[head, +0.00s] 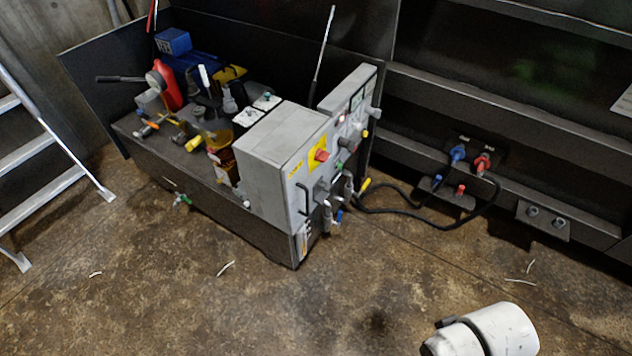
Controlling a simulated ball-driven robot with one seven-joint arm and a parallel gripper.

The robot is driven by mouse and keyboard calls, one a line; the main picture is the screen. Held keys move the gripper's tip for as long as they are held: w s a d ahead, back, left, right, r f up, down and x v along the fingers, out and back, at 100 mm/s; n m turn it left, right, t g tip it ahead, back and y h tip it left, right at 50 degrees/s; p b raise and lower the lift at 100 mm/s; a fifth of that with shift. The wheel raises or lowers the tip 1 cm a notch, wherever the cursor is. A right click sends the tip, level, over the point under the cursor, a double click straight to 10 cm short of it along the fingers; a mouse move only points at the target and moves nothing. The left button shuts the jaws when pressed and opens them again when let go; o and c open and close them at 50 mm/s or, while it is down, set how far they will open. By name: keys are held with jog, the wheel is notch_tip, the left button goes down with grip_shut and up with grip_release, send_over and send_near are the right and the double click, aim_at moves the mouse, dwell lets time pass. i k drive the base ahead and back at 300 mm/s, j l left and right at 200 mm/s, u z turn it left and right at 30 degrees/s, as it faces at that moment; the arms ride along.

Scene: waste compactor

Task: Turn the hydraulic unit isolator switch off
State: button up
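The hydraulic unit (195,187) stands on the floor left of centre, with a grey control box (268,155) at its right end. A red rotary switch on a yellow plate (321,156), which looks like the isolator, sits on the box's right-hand face near the top. Its exact handle angle is too small to tell. A grey knob (321,188) is below it on the same face. A white and black rounded part of my arm shows at the bottom right, well apart from the box. My gripper's fingers are not in view.
Black hoses (400,210) run from the unit to blue and red couplings (458,153) on the dark compactor wall. An aluminium ladder (40,160) stands at the left. The concrete floor (330,290) in front of the unit is mostly clear, with small scraps.

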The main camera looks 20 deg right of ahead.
aim_at(321, 155)
jog(key=i+l+z, duration=0.2)
jog(key=i+z, duration=0.7)
jog(key=k+l, duration=0.05)
